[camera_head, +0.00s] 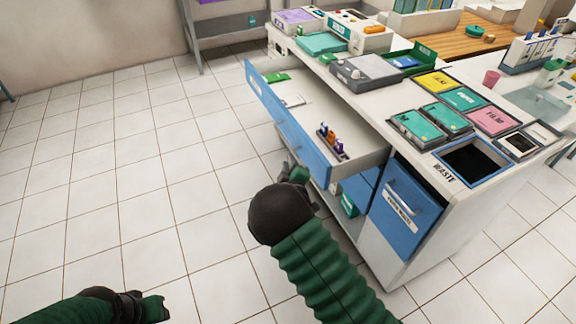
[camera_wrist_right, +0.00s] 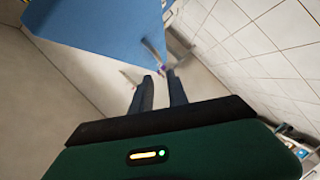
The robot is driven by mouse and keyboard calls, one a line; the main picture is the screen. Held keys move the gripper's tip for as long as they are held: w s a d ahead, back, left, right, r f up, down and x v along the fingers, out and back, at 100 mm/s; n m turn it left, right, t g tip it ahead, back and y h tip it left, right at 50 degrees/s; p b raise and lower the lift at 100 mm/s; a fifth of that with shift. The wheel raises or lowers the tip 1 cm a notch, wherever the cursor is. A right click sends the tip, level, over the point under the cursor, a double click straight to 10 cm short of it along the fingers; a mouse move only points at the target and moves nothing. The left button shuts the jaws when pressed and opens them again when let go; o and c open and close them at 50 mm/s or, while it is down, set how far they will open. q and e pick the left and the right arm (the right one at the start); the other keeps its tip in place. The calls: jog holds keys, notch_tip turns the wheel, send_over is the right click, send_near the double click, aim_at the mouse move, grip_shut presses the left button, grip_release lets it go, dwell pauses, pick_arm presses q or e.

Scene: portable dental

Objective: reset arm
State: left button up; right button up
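My right arm reaches in from the bottom of the head view. Its gripper (camera_head: 292,172) is beside the blue front of the pulled-out drawer (camera_head: 262,98), mostly hidden behind the dark wrist. In the right wrist view, the two dark fingers (camera_wrist_right: 160,76) stand apart with a gap between them. A thin grey bar shows just beyond the tips against the blue panel (camera_wrist_right: 95,20); I cannot tell whether they touch. My left gripper (camera_head: 150,306) is low at the bottom left of the head view, over bare floor, away from the cabinet. Its fingers are not clear.
The drawer holds a small rack of coloured items (camera_head: 332,143) and a green packet (camera_head: 277,77). The white cabinet top carries trays, boxes and a dark waste opening (camera_head: 470,160). A blue lower door (camera_head: 402,212) sits below. The tiled floor (camera_head: 110,190) at left is clear.

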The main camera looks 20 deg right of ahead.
jog(key=s+a+m+g+y, duration=0.1)
jog(key=s+a+m+g, duration=0.2)
jog(key=s, duration=0.8)
jog(key=s+r+m+g+y, duration=0.1)
jog(key=s+m+g+y, duration=0.3)
jog(key=s, duration=0.7)
jog(key=s+a+m+g+h, duration=0.15)
jog(key=s+g, duration=0.35)
jog(key=s, duration=0.6)
notch_tip(320, 180, up, 13)
jog(key=p, duration=1.2)
jog(key=shift+s+a+f+p, duration=0.2)
jog(key=shift+s+p, duration=0.1)
jog(key=shift+w, duration=0.1)
jog(key=shift+d, duration=0.1)
